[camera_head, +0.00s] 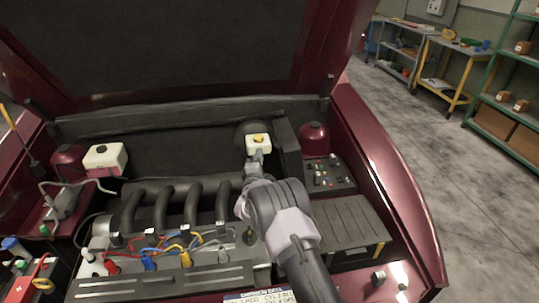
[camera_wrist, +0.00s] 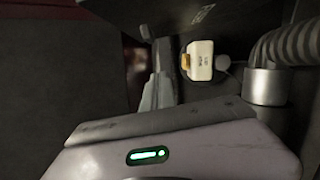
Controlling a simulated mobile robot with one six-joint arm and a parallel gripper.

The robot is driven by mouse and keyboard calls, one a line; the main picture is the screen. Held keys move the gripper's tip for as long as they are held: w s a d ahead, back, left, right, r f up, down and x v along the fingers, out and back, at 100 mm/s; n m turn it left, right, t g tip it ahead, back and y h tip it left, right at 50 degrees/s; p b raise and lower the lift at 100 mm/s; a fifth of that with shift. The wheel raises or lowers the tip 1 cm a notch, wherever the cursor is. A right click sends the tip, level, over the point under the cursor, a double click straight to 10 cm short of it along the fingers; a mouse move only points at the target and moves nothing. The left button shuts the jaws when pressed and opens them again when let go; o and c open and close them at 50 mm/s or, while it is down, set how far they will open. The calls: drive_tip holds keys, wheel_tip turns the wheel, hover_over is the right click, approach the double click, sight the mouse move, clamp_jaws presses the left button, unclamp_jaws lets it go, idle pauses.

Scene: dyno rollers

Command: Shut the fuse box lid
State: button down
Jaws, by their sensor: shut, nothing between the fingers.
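The fuse box (camera_head: 331,176) sits at the right of the engine bay in the head view, open, with small coloured fuses showing. Its dark lid (camera_head: 287,143) stands raised along the box's left side. In the wrist view the lid (camera_wrist: 150,12) appears as a dark panel with faint lettering along the top. My gripper (camera_wrist: 158,88) is shut and empty, with its grey fingers near the lid. In the head view my gripper (camera_head: 253,172) is partly hidden by my wrist, left of the lid. I cannot tell whether it touches the lid.
A red dome (camera_head: 313,137) is behind the fuse box. A ribbed black cover (camera_head: 348,222) lies in front. The raised hood (camera_head: 180,45) hangs above.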

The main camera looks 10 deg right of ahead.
drive_tip(key=shift+w+d+r+b, duration=0.15)
drive_tip(key=shift+w+d+b, duration=0.1)
drive_tip(key=shift+d, duration=0.5)
drive_tip(key=shift+w+d+r+b, duration=0.15)
drive_tip(key=shift+w+d, duration=0.15)
drive_tip(key=shift+d, duration=0.4)
drive_tip(key=shift+w+d+r+b, duration=0.1)
drive_tip(key=shift+w+d+b, duration=0.15)
drive_tip(key=shift+d, duration=0.5)
